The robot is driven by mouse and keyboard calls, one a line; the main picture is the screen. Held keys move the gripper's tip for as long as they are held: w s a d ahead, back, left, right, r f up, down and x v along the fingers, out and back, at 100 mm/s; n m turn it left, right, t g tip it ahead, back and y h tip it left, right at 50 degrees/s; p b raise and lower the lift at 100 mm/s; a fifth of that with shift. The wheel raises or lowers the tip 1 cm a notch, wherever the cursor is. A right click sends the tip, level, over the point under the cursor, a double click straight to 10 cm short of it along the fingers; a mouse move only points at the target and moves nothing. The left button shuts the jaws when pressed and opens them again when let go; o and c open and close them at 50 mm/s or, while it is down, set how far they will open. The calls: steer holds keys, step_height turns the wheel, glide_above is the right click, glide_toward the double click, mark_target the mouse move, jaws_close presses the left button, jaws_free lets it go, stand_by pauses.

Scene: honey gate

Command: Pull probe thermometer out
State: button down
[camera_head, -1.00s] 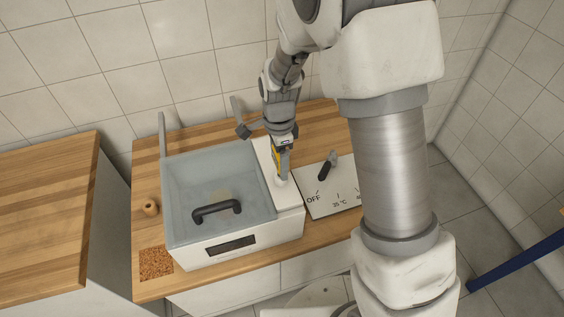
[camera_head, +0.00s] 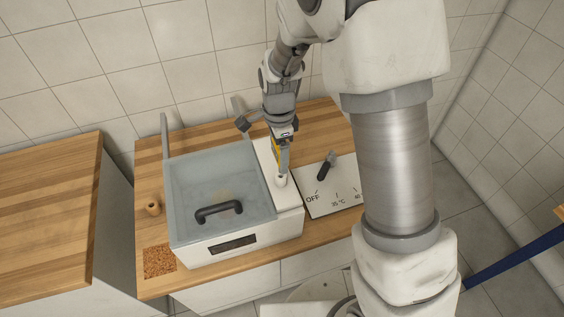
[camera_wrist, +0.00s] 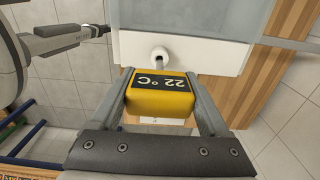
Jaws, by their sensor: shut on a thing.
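The probe thermometer is a yellow block with a dark display reading 22 °C (camera_wrist: 160,88), seen upside down in the wrist view. My gripper (camera_wrist: 160,78) is shut on it, one finger on each side. In the head view, my gripper (camera_head: 281,150) holds the yellow thermometer (camera_head: 276,146) just above the small white round port (camera_head: 281,181) on the tank's white right-hand strip. The port also shows in the wrist view (camera_wrist: 161,54), beyond the thermometer body. The probe's stem is not clearly visible, so I cannot tell whether its tip is in the port.
The tank has a clear bluish lid (camera_head: 188,180) with a black handle (camera_head: 218,212). A dial plate (camera_head: 322,198) marked OFF with a dark lever (camera_head: 326,167) lies to its right. A small wooden piece (camera_head: 153,208) and a cork mat (camera_head: 158,262) are at the left.

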steer(key=shift+r+p, duration=2.85)
steer(key=shift+r, duration=1.05)
